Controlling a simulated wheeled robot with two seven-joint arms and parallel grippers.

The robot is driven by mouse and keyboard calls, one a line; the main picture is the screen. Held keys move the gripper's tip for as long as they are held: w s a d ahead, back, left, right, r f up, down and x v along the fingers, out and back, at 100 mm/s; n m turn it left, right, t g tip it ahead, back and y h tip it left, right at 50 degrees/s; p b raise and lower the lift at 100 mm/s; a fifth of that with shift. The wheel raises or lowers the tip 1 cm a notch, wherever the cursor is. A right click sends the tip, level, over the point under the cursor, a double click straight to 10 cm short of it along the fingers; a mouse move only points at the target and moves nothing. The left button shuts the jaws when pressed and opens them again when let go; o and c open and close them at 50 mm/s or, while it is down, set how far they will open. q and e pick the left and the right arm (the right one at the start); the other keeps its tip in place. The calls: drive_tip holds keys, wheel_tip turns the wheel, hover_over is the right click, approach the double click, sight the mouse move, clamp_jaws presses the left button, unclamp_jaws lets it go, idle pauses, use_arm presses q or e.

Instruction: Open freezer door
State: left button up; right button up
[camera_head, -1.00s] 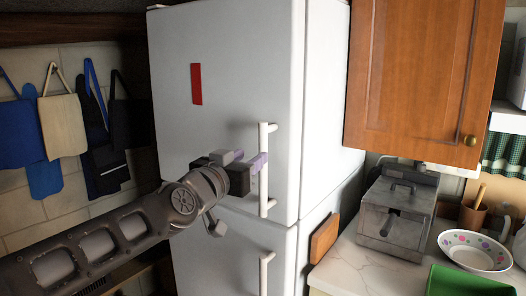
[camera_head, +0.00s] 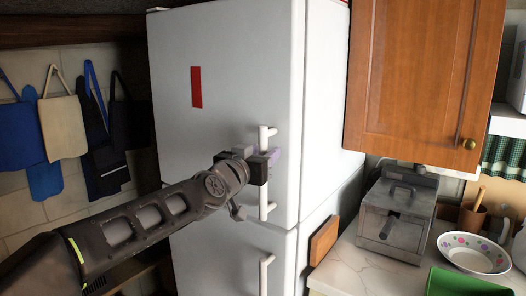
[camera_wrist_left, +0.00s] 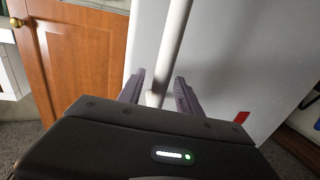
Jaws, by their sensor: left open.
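The white fridge-freezer (camera_head: 215,60) stands in the middle of the head view, with an upper door and a lower door, both closed. The upper door's white bar handle (camera_head: 263,200) is upright near the door's right edge. My left gripper (camera_head: 272,157) is at this handle, partly covering its middle. In the left wrist view the open fingers (camera_wrist_left: 160,92) stand on either side of the white handle (camera_wrist_left: 172,45), with gaps visible. The lower door's handle (camera_head: 265,275) is below. My right gripper is not in view.
A wooden wall cabinet (camera_head: 412,75) hangs right of the fridge. Below it, a metal appliance (camera_head: 396,215), a patterned bowl (camera_head: 474,252) and a green tray (camera_head: 465,282) sit on the counter. Cloths and mitts (camera_head: 62,125) hang on the left wall.

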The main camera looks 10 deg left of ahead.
use_arm(q)
drive_tip(key=shift+c, duration=0.5)
clamp_jaws()
idle(1.0)
